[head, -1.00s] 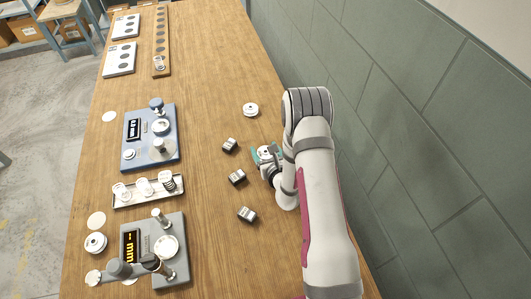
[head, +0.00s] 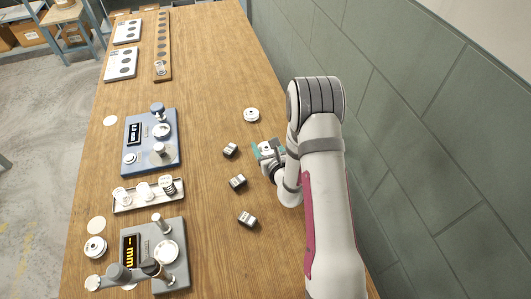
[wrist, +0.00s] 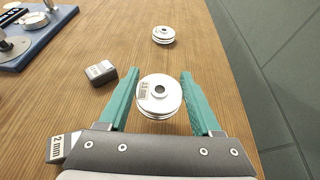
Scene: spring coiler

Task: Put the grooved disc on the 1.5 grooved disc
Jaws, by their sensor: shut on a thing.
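My gripper (wrist: 160,92) has teal fingers shut on a white, grooved disc (wrist: 160,94) with a small printed label and a dark centre hole. In the head view my gripper (head: 267,150) is right of the middle of the table, with the disc (head: 266,147) between its fingers. Whether the disc is clear of the table is hard to tell. A second grooved disc (head: 251,115) lies flat farther up the table, and it also shows ahead of my gripper in the wrist view (wrist: 163,35). I cannot read which disc is the 1.5 one.
Small labelled blocks stand left of my gripper: upper (head: 230,149), middle (head: 238,181) and lower (head: 247,218). One reads "2 mm" in the wrist view (wrist: 64,147). A blue device (head: 151,140), a tray (head: 148,198) and a grey device (head: 170,255) stand farther left. The wall is right.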

